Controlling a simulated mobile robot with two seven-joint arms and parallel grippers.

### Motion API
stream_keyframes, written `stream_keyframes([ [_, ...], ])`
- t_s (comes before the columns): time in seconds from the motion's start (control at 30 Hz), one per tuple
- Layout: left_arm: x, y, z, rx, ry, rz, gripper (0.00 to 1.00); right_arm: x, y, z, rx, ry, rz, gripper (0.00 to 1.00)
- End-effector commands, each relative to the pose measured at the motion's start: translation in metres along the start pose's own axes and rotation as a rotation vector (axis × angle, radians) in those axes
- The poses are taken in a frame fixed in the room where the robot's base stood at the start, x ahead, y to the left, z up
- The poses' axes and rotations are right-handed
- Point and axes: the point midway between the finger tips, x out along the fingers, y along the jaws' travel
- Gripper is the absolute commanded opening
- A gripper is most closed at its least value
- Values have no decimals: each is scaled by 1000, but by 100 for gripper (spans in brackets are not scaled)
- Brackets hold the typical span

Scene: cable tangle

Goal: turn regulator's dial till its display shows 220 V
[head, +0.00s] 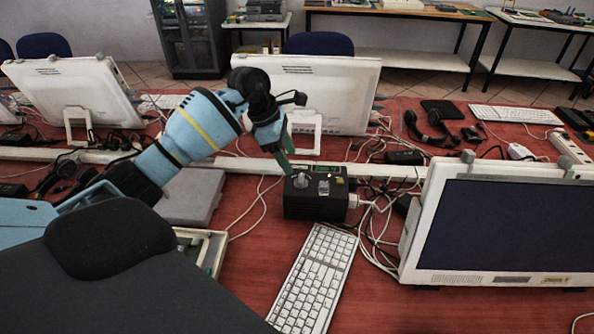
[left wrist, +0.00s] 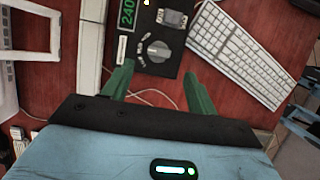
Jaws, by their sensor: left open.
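The regulator (head: 315,207) is a black box on the red table, in the middle of the head view. Its grey dial (left wrist: 159,51) sits on the top panel, in the upper middle of the left wrist view. The green-lit display (left wrist: 128,12) beside it appears to read 240; it is cut by the frame's top edge. My left gripper (left wrist: 158,69) has green fingers that are open and empty. In the wrist view the dial lies just beyond and between the fingertips, apart from them. In the head view the gripper (head: 286,163) is at the regulator's back left.
A white keyboard (head: 315,280) lies in front of the regulator. A white monitor (head: 500,222) stands at right, another (head: 335,90) behind. Loose white and black cables lie around the regulator's right side. A grey flat box (head: 192,196) lies to its left.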

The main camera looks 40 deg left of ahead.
Motion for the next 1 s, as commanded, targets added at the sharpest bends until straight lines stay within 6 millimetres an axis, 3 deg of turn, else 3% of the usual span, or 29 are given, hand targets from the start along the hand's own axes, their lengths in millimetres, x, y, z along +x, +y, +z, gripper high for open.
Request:
stream_keyframes([
  [0.4,57,0,0,-1,-1,-1,58,1,1,-7,-2,13,2,0],
  [0.8,66,0,0,0,-1,1,58,2,2,-12,-3,23,2,0],
  [1.0,66,0,0,0,0,1,35,2,1,-12,-3,23,2,0],
])
